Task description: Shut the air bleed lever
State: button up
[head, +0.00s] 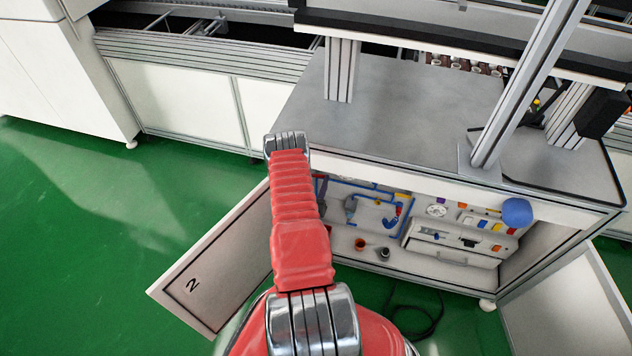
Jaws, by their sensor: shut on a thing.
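Blue pipework (382,232) runs along the back of the open cabinet under the grey worktop. A small red and orange part (399,211) sits by the right-hand pipe, and a grey rounded fitting (350,206) is on the left. I cannot tell which part is the air bleed lever, or how it stands. My red-sleeved arm reaches up the middle of the view and covers the cabinet's left end. My gripper is hidden behind it.
The left cabinet door (215,268), marked 2, and the right door (570,300) stand open. An orange cup (360,243) and a dark cup (383,254) are on the cabinet floor. Green floor (100,240) is clear at left.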

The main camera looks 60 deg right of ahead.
jog(key=shift+s+f+m, duration=0.1)
jog(key=shift+f+m, duration=0.3)
jog(key=shift+m, duration=0.8)
jog(key=o, duration=1.1)
jog(key=shift+r, duration=0.1)
jog(key=shift+c, duration=0.2)
jog(key=shift+a, duration=0.15)
jog(key=s+a, duration=0.2)
jog(key=a, duration=1.1)
jog(key=shift+a, duration=0.2)
jog(key=shift+s, duration=0.15)
